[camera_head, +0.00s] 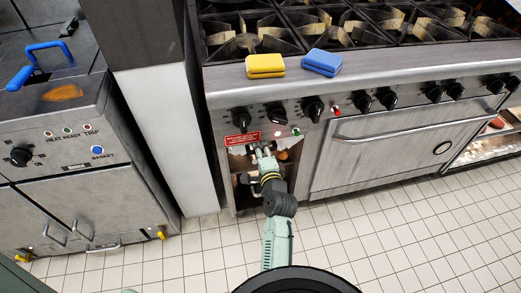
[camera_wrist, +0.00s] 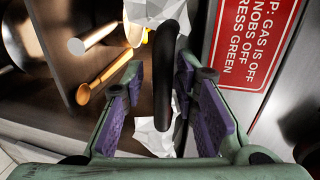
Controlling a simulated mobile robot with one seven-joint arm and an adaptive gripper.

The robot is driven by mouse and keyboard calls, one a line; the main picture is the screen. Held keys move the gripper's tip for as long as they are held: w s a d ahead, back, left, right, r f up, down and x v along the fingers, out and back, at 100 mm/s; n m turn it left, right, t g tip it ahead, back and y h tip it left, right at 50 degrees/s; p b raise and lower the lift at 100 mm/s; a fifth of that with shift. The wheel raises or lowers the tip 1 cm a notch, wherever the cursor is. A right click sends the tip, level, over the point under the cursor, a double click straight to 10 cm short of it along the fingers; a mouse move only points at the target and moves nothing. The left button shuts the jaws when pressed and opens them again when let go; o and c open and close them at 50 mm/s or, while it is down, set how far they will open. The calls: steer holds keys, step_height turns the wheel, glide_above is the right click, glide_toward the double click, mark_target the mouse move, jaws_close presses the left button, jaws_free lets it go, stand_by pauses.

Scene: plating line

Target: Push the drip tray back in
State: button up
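My gripper (camera_head: 262,148) is at the range front, just below the red sign (camera_head: 242,138), at an open bay under the knobs. In the wrist view my gripper (camera_wrist: 160,88) has its purple-padded fingers apart. A dark curved bar (camera_wrist: 164,72), perhaps the drip tray's handle, runs between them with gaps on both sides. Crumpled white foil or paper (camera_wrist: 150,138) shows behind the bar, and pale pieces (camera_head: 285,143) show beside the gripper in the head view. The drip tray's body cannot be clearly made out; my gripper and arm cover part of the bay.
A yellow sponge (camera_head: 265,66) and a blue sponge (camera_head: 322,62) lie on the range's front ledge. Knobs (camera_head: 313,108) stick out above the bay. The oven door handle (camera_head: 415,130) is to the right. Utensils (camera_wrist: 103,78) lie inside the bay. The tiled floor is clear.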

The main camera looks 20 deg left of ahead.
steer(key=shift+r, duration=0.3)
